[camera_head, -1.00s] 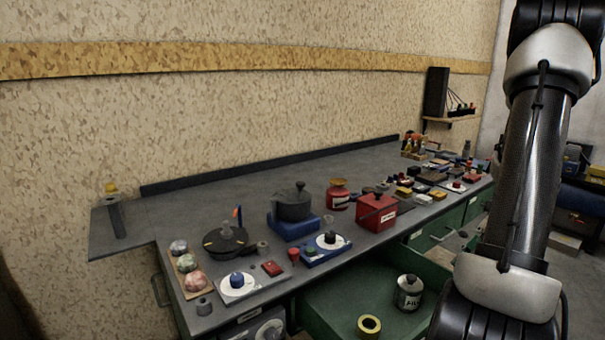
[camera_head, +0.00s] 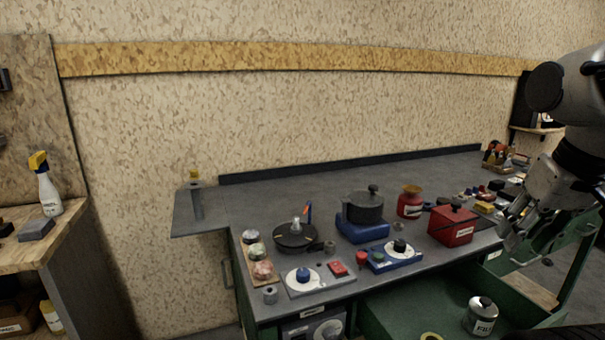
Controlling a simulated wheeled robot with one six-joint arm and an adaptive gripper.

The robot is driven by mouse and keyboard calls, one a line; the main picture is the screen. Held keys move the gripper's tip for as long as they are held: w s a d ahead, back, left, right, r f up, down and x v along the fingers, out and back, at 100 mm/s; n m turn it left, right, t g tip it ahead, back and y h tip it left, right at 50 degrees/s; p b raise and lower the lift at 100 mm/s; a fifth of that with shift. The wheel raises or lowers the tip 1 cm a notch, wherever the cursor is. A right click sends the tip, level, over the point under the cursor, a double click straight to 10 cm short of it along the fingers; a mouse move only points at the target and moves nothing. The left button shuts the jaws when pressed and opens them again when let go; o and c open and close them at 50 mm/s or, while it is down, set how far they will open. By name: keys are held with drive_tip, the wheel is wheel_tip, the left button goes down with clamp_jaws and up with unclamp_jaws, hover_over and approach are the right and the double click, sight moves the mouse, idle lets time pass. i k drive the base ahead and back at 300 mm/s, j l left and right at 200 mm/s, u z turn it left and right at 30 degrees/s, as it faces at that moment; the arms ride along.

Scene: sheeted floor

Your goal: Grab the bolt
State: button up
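I cannot make out a bolt for certain at this size. A small grey cylindrical piece (camera_head: 270,294) with a dark hole stands at the front left corner of the grey workbench (camera_head: 290,190). Another small grey piece (camera_head: 330,247) sits beside the round black device (camera_head: 296,236). My gripper (camera_head: 508,232) is at the right, over the bench's front edge near the red box (camera_head: 452,226). Its fingers are small and dark, and I cannot tell whether they are open or hold anything. My arm hides part of the bench's right end.
A blue-based pot (camera_head: 364,207), a red canister (camera_head: 410,203) and a blue switch panel (camera_head: 393,256) crowd the bench. An open green drawer (camera_head: 400,305) holds a labelled can (camera_head: 481,316). A wooden table with a spray bottle (camera_head: 48,190) stands left. The bench's back middle is clear.

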sight(296, 228)
drive_tip(key=k+z, duration=0.15)
drive_tip(key=z, duration=0.25)
drive_tip(key=k+z, duration=0.15)
drive_tip(key=z, duration=0.3)
drive_tip(key=u, duration=1.3)
drive_tip(key=j+z, duration=0.1)
drive_tip(key=j, duration=0.35)
drive_tip(key=i+j+z, duration=0.1)
drive_tip(key=j, duration=0.25)
drive_tip(key=i+j+z, duration=0.1)
drive_tip(key=i+j, duration=0.15)
drive_tip(key=i+j+z, duration=0.1)
drive_tip(key=j, duration=0.4)
drive_tip(key=i+j+z, duration=0.15)
drive_tip(key=i+j, duration=0.15)
drive_tip(key=i, duration=0.1)
